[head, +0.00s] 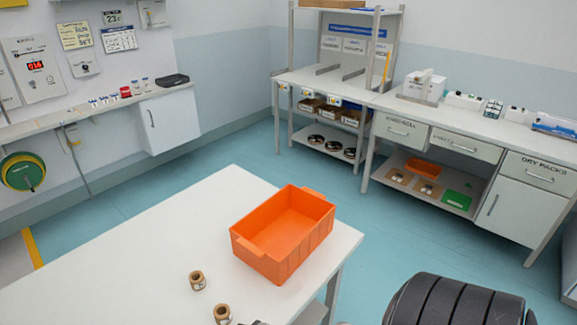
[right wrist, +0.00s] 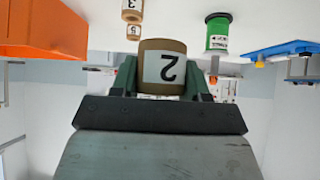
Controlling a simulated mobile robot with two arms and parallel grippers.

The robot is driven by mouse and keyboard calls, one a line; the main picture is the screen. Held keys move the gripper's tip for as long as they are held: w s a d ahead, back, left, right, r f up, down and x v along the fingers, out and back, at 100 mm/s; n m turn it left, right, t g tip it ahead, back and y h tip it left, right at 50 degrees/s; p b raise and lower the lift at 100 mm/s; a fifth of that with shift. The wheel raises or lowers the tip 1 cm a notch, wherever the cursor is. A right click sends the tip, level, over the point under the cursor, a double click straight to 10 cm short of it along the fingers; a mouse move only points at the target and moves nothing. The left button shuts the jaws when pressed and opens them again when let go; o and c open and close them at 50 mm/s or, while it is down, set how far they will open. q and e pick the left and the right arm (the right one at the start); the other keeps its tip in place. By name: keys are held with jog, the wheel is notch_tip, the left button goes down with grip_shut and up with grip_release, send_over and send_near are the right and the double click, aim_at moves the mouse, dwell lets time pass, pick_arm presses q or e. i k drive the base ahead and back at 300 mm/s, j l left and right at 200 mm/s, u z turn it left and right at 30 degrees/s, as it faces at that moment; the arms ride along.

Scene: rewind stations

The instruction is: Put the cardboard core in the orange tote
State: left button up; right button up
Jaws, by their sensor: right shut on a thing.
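My right gripper (right wrist: 165,82) is shut on a brown cardboard core (right wrist: 176,46) with a white label reading 2, shown upside down in the right wrist view. The core sits between the dark green fingers; I cannot tell whether it touches the table. The orange tote (head: 270,262) stands on the white table in the head view, open and empty inside as far as I see. Its side also shows at the upper left of the right wrist view (right wrist: 45,35), apart from the held core. My left gripper is in neither view.
Two small brown cores, one (head: 197,280) and another (head: 221,314), stand on the white table (head: 130,260) near the tote. The right wrist view shows a green spool (right wrist: 218,40) and a blue object (right wrist: 282,50). A shelf bench (head: 480,125) stands at the back right.

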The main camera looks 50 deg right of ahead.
aim_at(273, 242)
jog(key=i+l+u, duration=0.1)
jog(key=l+u, duration=0.2)
jog(key=l, duration=1.15)
jog(key=l+u, duration=0.25)
jog(key=l, duration=1.2)
